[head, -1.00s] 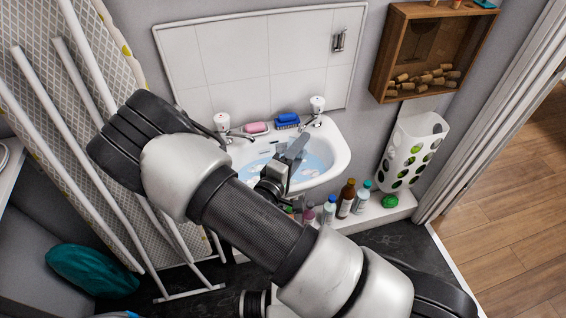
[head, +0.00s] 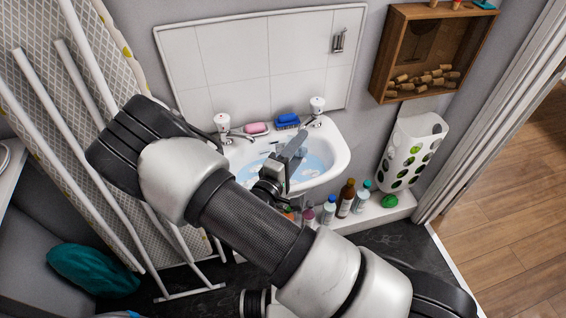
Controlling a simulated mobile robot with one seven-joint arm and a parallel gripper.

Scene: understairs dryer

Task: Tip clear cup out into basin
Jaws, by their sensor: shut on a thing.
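The white basin (head: 334,164) is fixed to the wall and holds bluish water with white patches on it. My gripper (head: 292,152) is over the basin's front half, pointing toward the taps. It is shut on the clear cup, but the cup is too transparent and too small here to make out, and my gripper and arm partly cover that spot. I cannot tell how far the cup is tilted or what is in it.
Two taps, a pink soap (head: 256,128) and a blue brush (head: 287,120) are at the basin's back. Several bottles (head: 346,198) stand on a ledge below right. An ironing board (head: 60,110) leans at left. A white holder (head: 412,150) hangs at right.

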